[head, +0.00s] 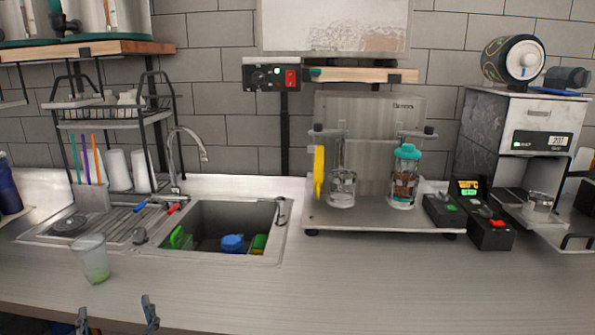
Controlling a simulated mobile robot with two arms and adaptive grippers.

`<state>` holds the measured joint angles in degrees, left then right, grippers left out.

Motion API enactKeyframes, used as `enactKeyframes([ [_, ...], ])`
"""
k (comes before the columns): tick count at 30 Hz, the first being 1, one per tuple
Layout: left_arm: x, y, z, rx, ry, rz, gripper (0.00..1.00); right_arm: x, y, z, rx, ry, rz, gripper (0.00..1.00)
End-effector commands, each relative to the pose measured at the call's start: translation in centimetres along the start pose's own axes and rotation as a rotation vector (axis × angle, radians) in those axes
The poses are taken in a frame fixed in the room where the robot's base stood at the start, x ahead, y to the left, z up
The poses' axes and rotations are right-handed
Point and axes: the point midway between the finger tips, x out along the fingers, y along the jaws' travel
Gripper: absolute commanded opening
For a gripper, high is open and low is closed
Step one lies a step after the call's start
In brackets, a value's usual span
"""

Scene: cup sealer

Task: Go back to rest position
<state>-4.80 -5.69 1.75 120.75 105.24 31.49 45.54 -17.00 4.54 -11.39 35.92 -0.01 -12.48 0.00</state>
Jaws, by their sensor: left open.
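My left gripper (116,308) shows at the bottom left edge of the head view. Its two fingertips are apart, with only the counter visible between them. It is at the counter's front edge, below a clear plastic cup (92,258) in the picture. The cup stands upright on the counter (340,285) with a little green at its bottom, apart from the fingers. The rest of my left arm is out of the picture. My right gripper is not in view.
A sink (270,215) holding green and blue items lies behind the cup, beside a rack (115,122). A dispenser stand (375,218) with two containers stands right of the sink. A machine (490,125) stands at far right. The front middle counter is clear.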

Motion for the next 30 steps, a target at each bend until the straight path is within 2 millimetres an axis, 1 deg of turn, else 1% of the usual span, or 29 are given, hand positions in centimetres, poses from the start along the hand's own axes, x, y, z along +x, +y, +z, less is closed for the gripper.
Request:
enactKeyframes([
  [1, -0.3, -0.3, 0.8, 0.047, -0.04, -0.019, 0.9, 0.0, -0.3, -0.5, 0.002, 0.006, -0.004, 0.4],
  [4, -1.1, -1.1, 2.7, 0.166, -0.139, -0.068, 0.9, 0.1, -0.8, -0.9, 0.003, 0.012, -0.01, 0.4],
  [8, -2.9, -3.0, 5.2, 0.359, -0.289, -0.148, 0.9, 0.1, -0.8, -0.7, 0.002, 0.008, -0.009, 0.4],
  [11, -5.1, -5.3, 6.7, 0.556, -0.43, -0.234, 0.9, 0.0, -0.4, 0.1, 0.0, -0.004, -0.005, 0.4],
  [12, -6.4, -6.5, 7.2, 0.652, -0.496, -0.278, 0.9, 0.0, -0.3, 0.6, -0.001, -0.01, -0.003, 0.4],
  [14, -8.8, -8.7, 7.3, 0.822, -0.608, -0.361, 0.9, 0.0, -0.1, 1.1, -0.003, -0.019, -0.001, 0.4],
  [15, -10.7, -10.2, 7.0, 0.948, -0.688, -0.425, 0.9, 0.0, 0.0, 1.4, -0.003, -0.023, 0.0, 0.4],
  [17, -13.7, -12.3, 5.7, 1.143, -0.807, -0.532, 0.9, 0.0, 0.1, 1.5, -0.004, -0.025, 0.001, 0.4],
  [18, -15.7, -13.5, 4.4, 1.273, -0.881, -0.608, 0.9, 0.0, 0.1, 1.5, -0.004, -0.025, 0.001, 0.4],
  [19, -17.2, -14.2, 3.1, 1.368, -0.935, -0.668, 0.9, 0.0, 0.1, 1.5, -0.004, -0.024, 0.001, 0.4],
  [20, -18.7, -14.7, 1.7, 1.462, -0.986, -0.731, 0.9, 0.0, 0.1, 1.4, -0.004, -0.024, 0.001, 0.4],
  [21, -20.6, -15.0, -0.3, 1.585, -1.05, -0.818, 0.9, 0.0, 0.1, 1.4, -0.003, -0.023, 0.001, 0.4],
  [22, -21.9, -15.0, -2.0, 1.674, -1.094, -0.886, 0.9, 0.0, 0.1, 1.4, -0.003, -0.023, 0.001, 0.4],
  [23, -23.1, -14.8, -3.6, 1.757, -1.134, -0.955, 0.9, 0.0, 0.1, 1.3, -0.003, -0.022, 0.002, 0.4],
  [24, -24.6, -14.3, -5.7, 1.856, -1.179, -1.045, 0.9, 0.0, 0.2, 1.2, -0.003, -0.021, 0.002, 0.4],
  [26, -26.4, -13.1, -8.5, 1.985, -1.234, -1.172, 0.9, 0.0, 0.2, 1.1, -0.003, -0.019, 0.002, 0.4],
  [27, -27.3, -12.1, -10.1, 2.056, -1.26, -1.254, 0.9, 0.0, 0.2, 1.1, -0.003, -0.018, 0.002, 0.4],
  [30, -29.2, -9.4, -13.3, 2.196, -1.303, -1.439, 0.9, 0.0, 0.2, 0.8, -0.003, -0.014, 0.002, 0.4],
])
